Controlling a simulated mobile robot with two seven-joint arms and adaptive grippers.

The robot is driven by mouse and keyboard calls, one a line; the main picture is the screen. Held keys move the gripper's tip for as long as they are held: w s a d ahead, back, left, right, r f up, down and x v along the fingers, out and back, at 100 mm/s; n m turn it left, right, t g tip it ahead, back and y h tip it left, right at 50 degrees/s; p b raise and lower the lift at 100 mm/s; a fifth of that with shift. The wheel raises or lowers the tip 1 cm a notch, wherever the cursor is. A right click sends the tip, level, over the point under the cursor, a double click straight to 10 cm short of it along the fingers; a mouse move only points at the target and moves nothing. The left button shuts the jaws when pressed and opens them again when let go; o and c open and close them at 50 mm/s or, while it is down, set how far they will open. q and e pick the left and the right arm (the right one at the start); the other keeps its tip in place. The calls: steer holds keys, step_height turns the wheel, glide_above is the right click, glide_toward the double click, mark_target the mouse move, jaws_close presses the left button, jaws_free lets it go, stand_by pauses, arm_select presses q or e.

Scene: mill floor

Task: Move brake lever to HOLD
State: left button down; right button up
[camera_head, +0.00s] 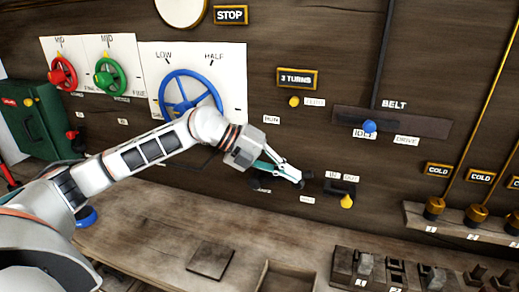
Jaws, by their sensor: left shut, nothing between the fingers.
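My left gripper (301,179) reaches in from the left and is at the wall panel, shut with nothing between its fingers. It is below and right of a RUN label (271,119). A small white label (307,199), too small to read surely, is just below the fingertips. A dark plate (259,183) shows partly behind the gripper. I cannot make out the brake lever clearly; the gripper covers much of this area, and I cannot tell whether the fingers touch it. My right gripper is not in view.
A blue handwheel (190,97) is up and left, near my arm. A yellow knob (346,201) is close right of the fingertips. The blue belt knob (369,126) is farther right. A wooden bench (180,222) with trays and blocks lies below.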

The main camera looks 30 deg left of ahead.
mark_target(299, 184)
arm_select(q)
steer(key=f, duration=0.1)
steer(key=d+f, duration=0.1)
steer(key=shift+w+d+f, duration=0.15)
steer(key=shift+d+f, duration=0.15)
steer(key=shift+f, duration=0.05)
steer(key=shift+w+d+f, duration=0.1)
steer(key=shift+d+f, duration=0.1)
steer(key=shift+f, duration=0.45)
steer(key=shift+w+d+f, duration=0.1)
steer(key=shift+d+f, duration=0.1)
steer(key=shift+f, duration=0.4)
